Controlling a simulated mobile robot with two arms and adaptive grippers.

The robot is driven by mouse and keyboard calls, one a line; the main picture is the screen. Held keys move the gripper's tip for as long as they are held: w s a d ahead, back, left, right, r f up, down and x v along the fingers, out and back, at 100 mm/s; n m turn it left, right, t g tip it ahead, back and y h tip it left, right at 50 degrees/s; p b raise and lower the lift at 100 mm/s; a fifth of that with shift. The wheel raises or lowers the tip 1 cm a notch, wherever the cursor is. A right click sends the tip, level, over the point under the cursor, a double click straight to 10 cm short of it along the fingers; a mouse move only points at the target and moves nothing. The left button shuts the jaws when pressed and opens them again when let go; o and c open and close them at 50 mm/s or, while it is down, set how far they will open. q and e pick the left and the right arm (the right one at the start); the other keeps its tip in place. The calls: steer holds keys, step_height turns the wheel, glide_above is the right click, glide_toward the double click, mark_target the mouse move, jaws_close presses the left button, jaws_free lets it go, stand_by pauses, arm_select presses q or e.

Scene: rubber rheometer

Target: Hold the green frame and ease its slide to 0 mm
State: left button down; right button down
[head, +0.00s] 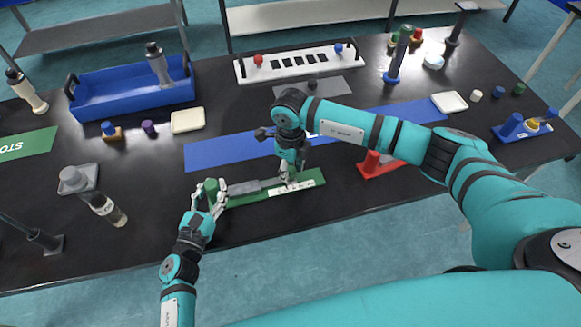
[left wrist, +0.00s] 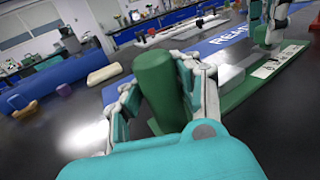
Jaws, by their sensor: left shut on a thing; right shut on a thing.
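The green frame (head: 312,177) lies flat near the front edge of the black table, with a green upright post (head: 211,190) at its left end. A grey slide bar (head: 244,187) and a white scale strip (head: 291,189) lie along it. My left gripper (head: 209,196) is shut around the green post; the post also shows between its fingers in the left wrist view (left wrist: 160,85). My right gripper (head: 288,175) is shut at the slide on the frame's right part; its fingers hide what they grip. The scale reading is too small to tell.
A blue mat (head: 225,150) lies just behind the frame. A red block stand (head: 373,165) is to the right, below my right arm. A grey stand (head: 76,180) and a lying cylinder (head: 103,208) are to the left. A blue tray (head: 128,95) stands behind.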

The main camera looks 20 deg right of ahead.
steer(key=shift+a, duration=1.4)
steer(key=c, duration=0.9)
jaws_free()
steer(key=shift+d, duration=0.1)
step_height(320, 180, up, 12)
arm_select(q)
steer(key=c, duration=1.1)
jaws_free()
steer(key=shift+s, duration=0.1)
